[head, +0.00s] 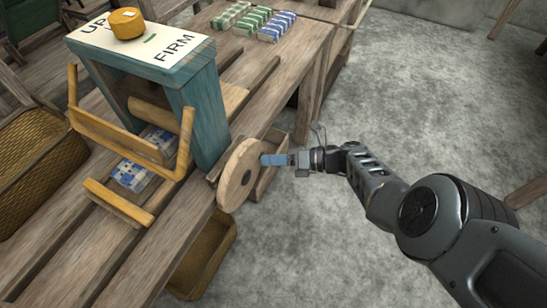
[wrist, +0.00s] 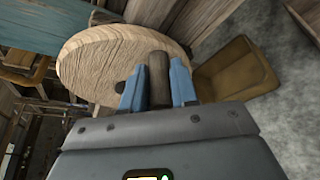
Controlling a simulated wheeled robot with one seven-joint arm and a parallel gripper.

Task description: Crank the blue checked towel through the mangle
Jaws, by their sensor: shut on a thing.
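The mangle (head: 195,90) is a teal wooden frame on the slatted bench, with pale rollers (head: 152,117) and a top board marked "UP" and "FIRM". The blue checked towel (head: 132,175) shows in front of the rollers, and a blue-and-white part shows close under them; the middle is partly hidden by a wooden rail. The round wooden crank wheel (head: 240,178) is on the mangle's right side. My gripper (head: 268,160) is at the wheel's face. In the wrist view its blue fingers are shut on the dark crank handle (wrist: 159,80), which stands out from the wheel (wrist: 110,65).
A yellow round knob (head: 127,22) sits on the top board. Green and blue folded cloths (head: 262,22) lie at the bench's far end. A wicker basket (head: 40,165) is at left. A brown bin (head: 205,258) stands below the wheel.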

